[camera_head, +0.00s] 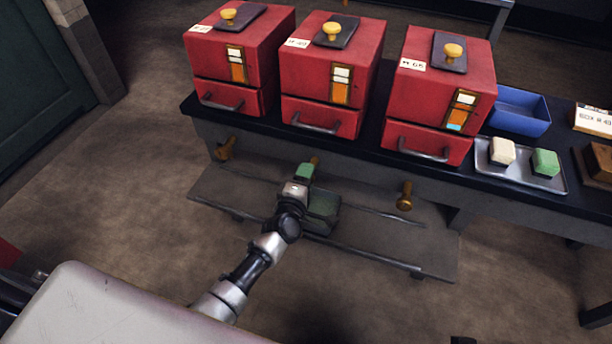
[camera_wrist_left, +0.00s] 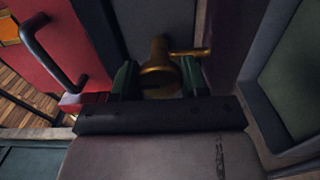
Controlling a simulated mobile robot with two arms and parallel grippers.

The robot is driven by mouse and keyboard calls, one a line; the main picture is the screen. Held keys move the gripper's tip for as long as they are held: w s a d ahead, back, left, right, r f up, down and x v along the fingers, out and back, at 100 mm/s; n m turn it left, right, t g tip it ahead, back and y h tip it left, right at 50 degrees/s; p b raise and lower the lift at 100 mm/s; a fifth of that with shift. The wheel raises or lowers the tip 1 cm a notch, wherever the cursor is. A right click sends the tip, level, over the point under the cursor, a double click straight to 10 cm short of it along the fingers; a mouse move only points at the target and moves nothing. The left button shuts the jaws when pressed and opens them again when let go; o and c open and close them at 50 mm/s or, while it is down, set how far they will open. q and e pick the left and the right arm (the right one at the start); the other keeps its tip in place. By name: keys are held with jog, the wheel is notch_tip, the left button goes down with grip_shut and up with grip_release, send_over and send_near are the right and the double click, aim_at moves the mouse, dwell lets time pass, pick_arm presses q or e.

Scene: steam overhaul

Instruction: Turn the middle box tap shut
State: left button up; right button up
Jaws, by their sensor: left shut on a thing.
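The middle red box (camera_head: 325,62) stands on the dark bench between two like boxes. Its brass tap (camera_head: 315,160) shows as a small bit below the bench edge, mostly hidden by my left gripper (camera_head: 306,170). In the left wrist view the brass tap (camera_wrist_left: 158,58) sits between the two green fingers of the left gripper (camera_wrist_left: 160,82), which is shut on it. A thin brass bar (camera_wrist_left: 188,52) sticks out from the tap to the right in that view. My right gripper is in neither view.
Other brass taps are under the left box (camera_head: 225,148) and right box (camera_head: 404,196). A lower shelf (camera_head: 240,205) carries a dark green container (camera_head: 324,206) below my gripper. A tray (camera_head: 520,172) with a cream and a green block and a blue bin (camera_head: 520,113) stand right.

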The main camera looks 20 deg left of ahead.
pick_arm(q)
jog(key=shift+f, duration=0.1)
jog(key=o, duration=0.9)
jog(key=s+p, duration=0.1)
jog(key=s, duration=1)
jog(key=shift+a+p, duration=0.15)
jog(key=shift+p, duration=0.25)
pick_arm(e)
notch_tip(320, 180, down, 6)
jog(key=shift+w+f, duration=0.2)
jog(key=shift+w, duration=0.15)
pick_arm(q)
jog(key=shift+w, duration=0.1)
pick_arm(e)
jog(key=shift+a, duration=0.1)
